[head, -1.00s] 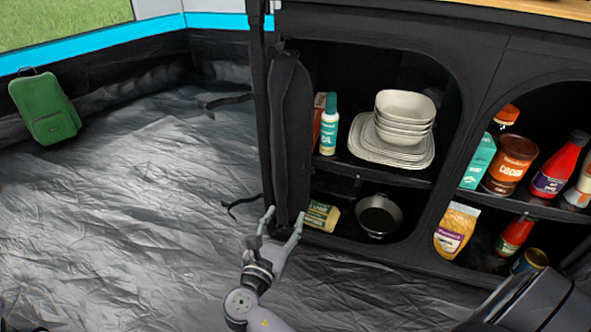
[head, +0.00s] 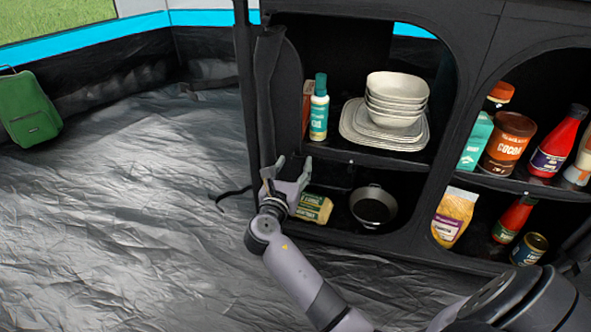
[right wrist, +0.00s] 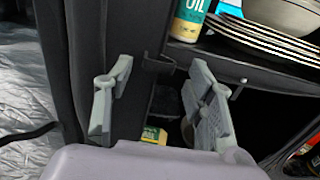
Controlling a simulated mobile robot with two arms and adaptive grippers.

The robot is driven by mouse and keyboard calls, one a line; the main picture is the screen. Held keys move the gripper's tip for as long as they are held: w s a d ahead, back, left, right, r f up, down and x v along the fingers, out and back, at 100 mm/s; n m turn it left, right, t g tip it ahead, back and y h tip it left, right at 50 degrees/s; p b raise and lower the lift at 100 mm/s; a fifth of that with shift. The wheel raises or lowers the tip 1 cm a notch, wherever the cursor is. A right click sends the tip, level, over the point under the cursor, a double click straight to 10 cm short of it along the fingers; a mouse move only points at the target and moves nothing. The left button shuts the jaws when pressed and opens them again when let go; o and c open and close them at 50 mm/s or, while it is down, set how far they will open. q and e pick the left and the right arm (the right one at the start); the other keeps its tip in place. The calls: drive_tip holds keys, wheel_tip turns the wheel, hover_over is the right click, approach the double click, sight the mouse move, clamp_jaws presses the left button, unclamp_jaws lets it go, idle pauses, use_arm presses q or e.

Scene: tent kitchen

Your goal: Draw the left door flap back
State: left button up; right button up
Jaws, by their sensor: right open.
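The left door flap (head: 266,95) is a narrow strip of black fabric. It hangs upright along the left edge of the left cupboard opening, which stands mostly uncovered. My right gripper (head: 287,172) is open at the lower part of the flap, near the opening's left edge. In the right wrist view, its two fingers (right wrist: 157,98) are spread apart, with dark fabric behind and between them. The flap shows at the left of that view (right wrist: 57,60). A small dark hook or strap (right wrist: 158,65) shows between the fingertips. I cannot tell whether a finger touches the flap.
The cupboard holds an oil bottle (head: 319,108), stacked bowls (head: 395,100) on plates, a yellow-green pack (head: 314,208) and a pan (head: 373,207). A loose black strap (head: 230,196) lies left of the cupboard. The floor to the left is clear up to a green backpack (head: 30,108).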

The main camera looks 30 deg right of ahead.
drive_tip(key=shift+x, duration=1)
clamp_jaws()
